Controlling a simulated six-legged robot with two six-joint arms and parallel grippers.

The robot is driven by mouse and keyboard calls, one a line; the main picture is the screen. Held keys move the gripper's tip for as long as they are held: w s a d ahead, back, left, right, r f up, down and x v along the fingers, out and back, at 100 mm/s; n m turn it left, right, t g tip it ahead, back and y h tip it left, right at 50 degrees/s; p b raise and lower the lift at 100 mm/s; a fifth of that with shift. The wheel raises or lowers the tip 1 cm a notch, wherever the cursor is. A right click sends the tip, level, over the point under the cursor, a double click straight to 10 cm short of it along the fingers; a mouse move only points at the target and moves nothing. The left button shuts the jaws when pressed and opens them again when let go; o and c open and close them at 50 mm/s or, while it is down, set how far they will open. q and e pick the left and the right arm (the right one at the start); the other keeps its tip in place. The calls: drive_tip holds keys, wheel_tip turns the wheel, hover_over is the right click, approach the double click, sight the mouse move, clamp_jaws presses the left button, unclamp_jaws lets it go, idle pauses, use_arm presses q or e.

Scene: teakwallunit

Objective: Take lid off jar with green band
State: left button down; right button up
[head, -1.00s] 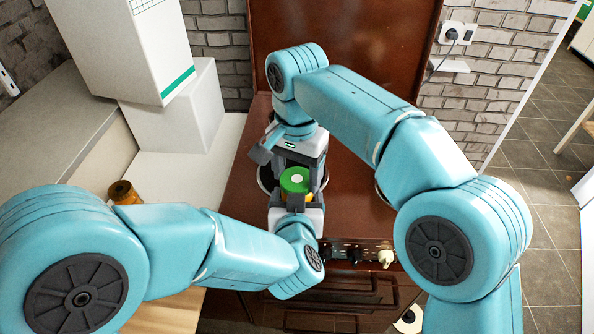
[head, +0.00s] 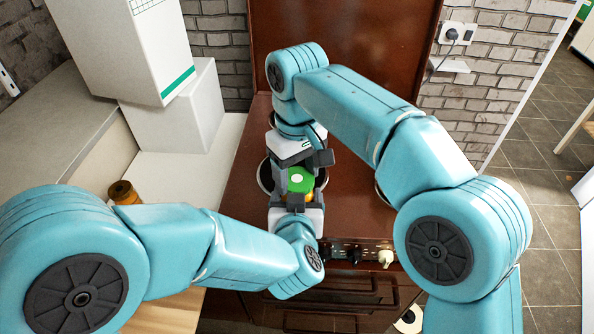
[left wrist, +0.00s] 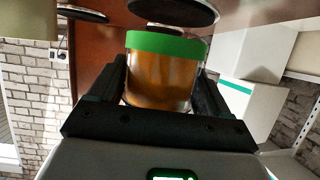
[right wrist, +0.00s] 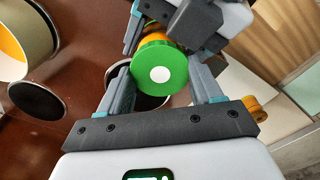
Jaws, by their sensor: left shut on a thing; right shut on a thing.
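The jar (left wrist: 160,80) has an amber body, with a green band around its top end in the left wrist view. Its round green lid (right wrist: 160,70) has a white dot and faces the right wrist camera. In the head view, the green lid (head: 299,181) shows between the two grippers. My left gripper (head: 296,202) is shut on the jar's body from the front, a finger on each side. My right gripper (right wrist: 165,82) is above, shut on the lid with its fingers either side. No gap shows between lid and jar. The grippers partly hide the jar.
A brown stove top (head: 345,205) with dark round plates lies below the grippers, with knobs (head: 385,258) along its front. Another amber jar (head: 123,193) stands left on the pale counter. White boxes (head: 175,110) stand behind it. A brick wall (head: 480,80) is at the back.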

drive_tip(key=o, duration=1.2)
drive_tip(key=shift+r, duration=0.15)
